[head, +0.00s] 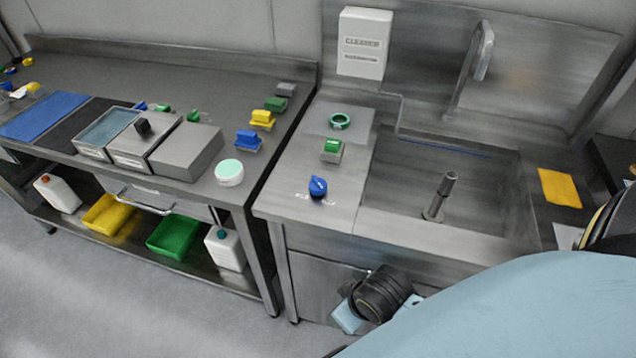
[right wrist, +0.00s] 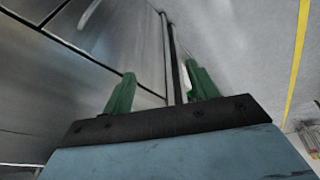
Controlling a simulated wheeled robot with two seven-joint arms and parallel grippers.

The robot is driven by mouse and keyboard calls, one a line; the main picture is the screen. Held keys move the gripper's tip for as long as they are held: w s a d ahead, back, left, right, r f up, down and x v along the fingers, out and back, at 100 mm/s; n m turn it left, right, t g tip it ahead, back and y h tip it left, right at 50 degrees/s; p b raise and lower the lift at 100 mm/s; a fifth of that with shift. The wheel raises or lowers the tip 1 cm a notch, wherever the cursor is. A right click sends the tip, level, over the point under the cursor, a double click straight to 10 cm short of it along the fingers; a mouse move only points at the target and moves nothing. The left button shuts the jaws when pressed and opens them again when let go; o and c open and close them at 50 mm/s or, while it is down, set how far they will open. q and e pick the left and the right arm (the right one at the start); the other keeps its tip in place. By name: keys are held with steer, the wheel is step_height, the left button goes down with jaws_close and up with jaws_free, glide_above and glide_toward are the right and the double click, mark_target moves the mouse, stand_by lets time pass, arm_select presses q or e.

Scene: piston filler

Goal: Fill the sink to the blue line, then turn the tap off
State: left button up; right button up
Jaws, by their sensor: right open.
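The steel sink (head: 400,185) is on the right in the head view, with a blue line (head: 440,147) along the top of its back wall. I see no clear water surface in it. A standpipe (head: 440,197) stands upright inside. The tap (head: 480,60) rises behind the sink, with no visible stream. A blue knob (head: 318,187) sits on the counter left of the sink. My right gripper (right wrist: 160,90) has its green fingers apart and empty; in the head view my right wrist is low in front of the sink cabinet. My left gripper is not in view.
A green sponge (head: 332,150) and green ring (head: 340,121) lie on the sink's left counter. A white dispenser (head: 363,43) hangs behind. A yellow cloth (head: 559,187) lies right of the sink. The left bench (head: 200,95) carries pans, a blue mat and coloured brushes.

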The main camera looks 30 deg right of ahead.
steer(key=w+a+r+n+t+y, duration=0.1)
steer(key=w+a+r+n+t, duration=0.2)
steer(key=w+r, duration=0.4)
steer(key=w+a+r+n+t, duration=0.1)
steer(key=w+r+n+t, duration=0.2)
steer(key=w+r+t, duration=0.3)
steer(key=w+a+r+n+t+y, duration=0.1)
steer(key=w+a+r+n+t, duration=0.15)
steer(key=w+r, duration=0.6)
steer(key=w+a+r+n+t+y, duration=0.2)
steer(key=a+r+n+t+y, duration=0.2)
steer(key=a+r+n+y, duration=0.45)
steer(key=s+a+r+n+g+y, duration=0.2)
steer(key=a+r+n+g+y, duration=0.35)
steer(key=n, duration=0.95)
steer(key=n+g+h, duration=1.4)
steer(key=n+h, duration=0.2)
steer(key=n, duration=0.6)
glide_toward(318, 184)
step_height(318, 184, down, 9)
steer(key=shift+s+a+f+b, duration=0.1)
steer(key=shift+s+b, duration=0.05)
steer(key=shift+b, duration=0.5)
